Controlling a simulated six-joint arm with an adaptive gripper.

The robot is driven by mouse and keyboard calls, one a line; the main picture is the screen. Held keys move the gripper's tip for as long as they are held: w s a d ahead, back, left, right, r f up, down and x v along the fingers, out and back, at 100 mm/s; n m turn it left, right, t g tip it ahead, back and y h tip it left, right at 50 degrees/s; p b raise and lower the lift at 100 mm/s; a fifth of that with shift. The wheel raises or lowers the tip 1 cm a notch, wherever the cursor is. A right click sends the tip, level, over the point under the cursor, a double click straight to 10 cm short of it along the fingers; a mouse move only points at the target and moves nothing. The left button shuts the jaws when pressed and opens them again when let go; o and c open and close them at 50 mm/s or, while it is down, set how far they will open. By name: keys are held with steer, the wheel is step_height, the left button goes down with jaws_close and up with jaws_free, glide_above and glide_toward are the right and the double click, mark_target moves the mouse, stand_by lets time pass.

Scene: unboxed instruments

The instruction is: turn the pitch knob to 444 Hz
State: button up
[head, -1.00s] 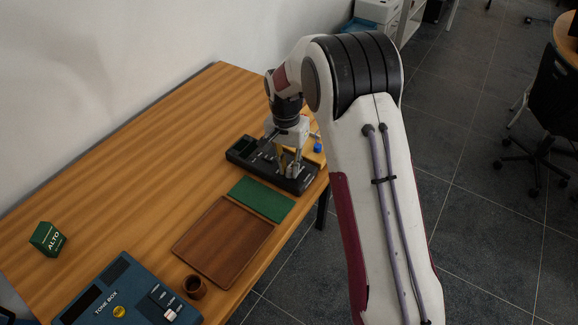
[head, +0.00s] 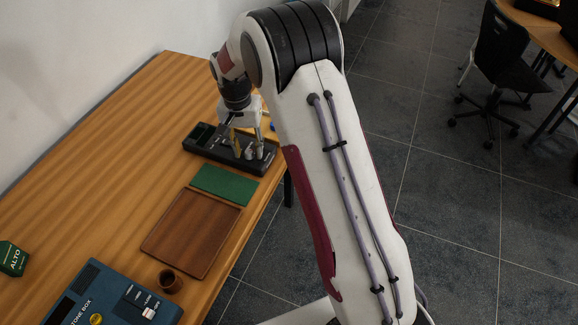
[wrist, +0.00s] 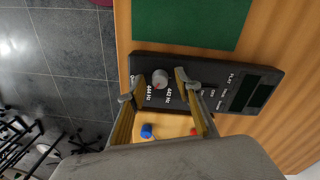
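The black tuner (head: 200,143) lies at the table's far end in the head view, and its dark panel with white lettering shows in the wrist view (wrist: 218,90). A round grey knob (wrist: 160,78) with a small red mark stands on its panel. Labels reading 444 Hz and 442 Hz sit below the knob in the wrist view. My gripper (wrist: 159,80) is open above the panel, one finger on each side of the knob, with gaps apparent. In the head view my gripper (head: 249,148) is over the tuner, and the knob cannot be made out clearly.
A green mat (head: 225,184) and brown tray (head: 190,232) lie nearer. A blue tone box (head: 112,295), small brown cup (head: 170,281) and green ALTO box (head: 13,258) stand at front left. A blue item (wrist: 146,130) and red item (wrist: 194,131) lie beyond the tuner.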

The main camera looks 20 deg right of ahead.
mark_target(250, 153)
steer(key=shift+n, duration=2.9)
steer(key=shift+d+n, duration=0.1)
steer(key=shift+n, duration=2.6)
steer(key=shift+n+t, duration=0.3)
steer(key=shift+n, duration=5.2)
step_height(250, 153, up, 8)
steer(key=shift+s+r, duration=0.1)
steer(key=shift+s, duration=0.05)
steer(key=shift+f+m, duration=0.2)
steer(key=shift+m, duration=0.5)
steer(key=s+m, duration=0.1)
steer(key=s+f+m, duration=0.1)
steer(key=s+m, duration=0.1)
steer(key=shift+s+d+f+m, duration=0.15)
steer(key=shift+s+f+m, duration=0.1)
steer(key=shift+s+m, duration=0.05)
steer(key=s+d+r+m, duration=0.1)
steer(key=s+r+m, duration=0.4)
steer(key=s, duration=0.5)
steer(key=s+d+r+m+t, duration=0.1)
steer(key=s+r+m, duration=0.4)
steer(key=s, duration=0.5)
steer(key=shift+s+r+t, duration=0.3)
steer(key=shift+s+r, duration=0.05)
steer(key=shift+r, duration=1)
